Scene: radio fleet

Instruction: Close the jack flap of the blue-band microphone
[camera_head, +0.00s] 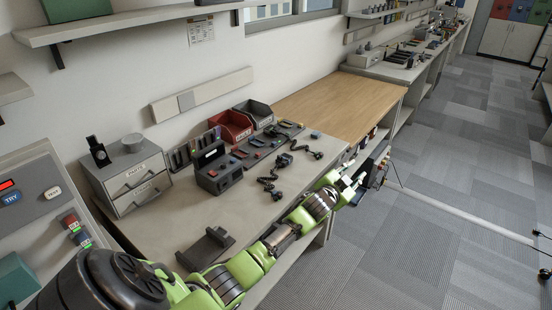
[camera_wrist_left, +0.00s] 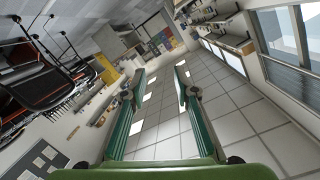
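Small black hand microphones with coiled cords lie on the grey workbench (camera_head: 180,222) in the head view, one pair around the dark microphone (camera_head: 283,160). Their band colours and any jack flap are too small to tell, so I cannot pick out the blue-band one. My left arm reaches across the bench's front from the lower left. My left gripper (camera_head: 372,170) is past the front edge, to the right of the microphones and apart from them. In the left wrist view its two green fingers (camera_wrist_left: 160,75) stand apart with nothing between them. My right gripper is not in view.
A dark radio unit (camera_head: 218,170), a red bin (camera_head: 231,126) and a grey bin (camera_head: 256,112) stand on the bench. A small drawer cabinet (camera_head: 132,177) is at the left. A black holder (camera_head: 205,248) lies near the front. The wooden bench top (camera_head: 335,103) is clear.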

